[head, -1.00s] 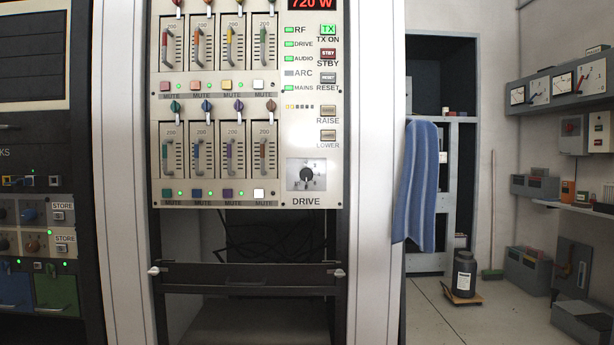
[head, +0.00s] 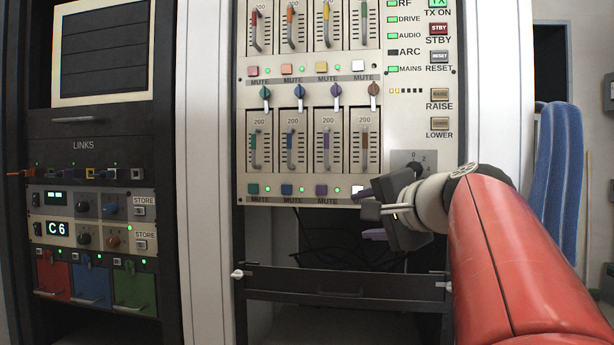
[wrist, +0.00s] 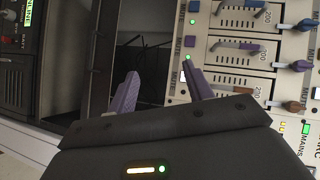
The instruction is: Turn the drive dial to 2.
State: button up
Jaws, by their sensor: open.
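The drive dial (head: 407,160) is at the lower right of the control panel in the head view. Only the top of its grey scale plate shows, with 0, 2 and 4 readable. Its knob and pointer are hidden behind my gripper and wrist, so I cannot tell its setting. My gripper (head: 368,213) is open and empty in front of the panel's lower edge, its purple fingers pointing left. In the wrist view, my gripper (wrist: 160,82) has its fingers apart before the dark opening and the fader panel's edge. The dial does not show there.
Faders with coloured knobs (head: 337,90) and mute buttons (head: 287,190) lie left of the dial. RAISE (head: 439,95) and LOWER (head: 440,124) buttons sit above it. A dark bar (head: 340,282) crosses the open bay below.

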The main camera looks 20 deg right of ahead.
aim_at(417, 170)
jog(key=s+d+r+m+t+h, duration=0.1)
jog(key=s+d+r+m+h, duration=0.2)
jog(key=d, duration=0.4)
jog(key=s+d+r+m+t+h, duration=0.1)
jog(key=d+r+m+t, duration=0.1)
jog(key=d+r, duration=0.3)
jog(key=w+d, duration=0.1)
jog(key=w, duration=0.4)
jog(key=w+d+f, duration=0.1)
jog(key=w, duration=0.1)
jog(key=shift+w+d+p, duration=0.3)
jog(key=shift+p, duration=0.1)
jog(key=shift+c, duration=0.2)
jog(key=c, duration=0.9)
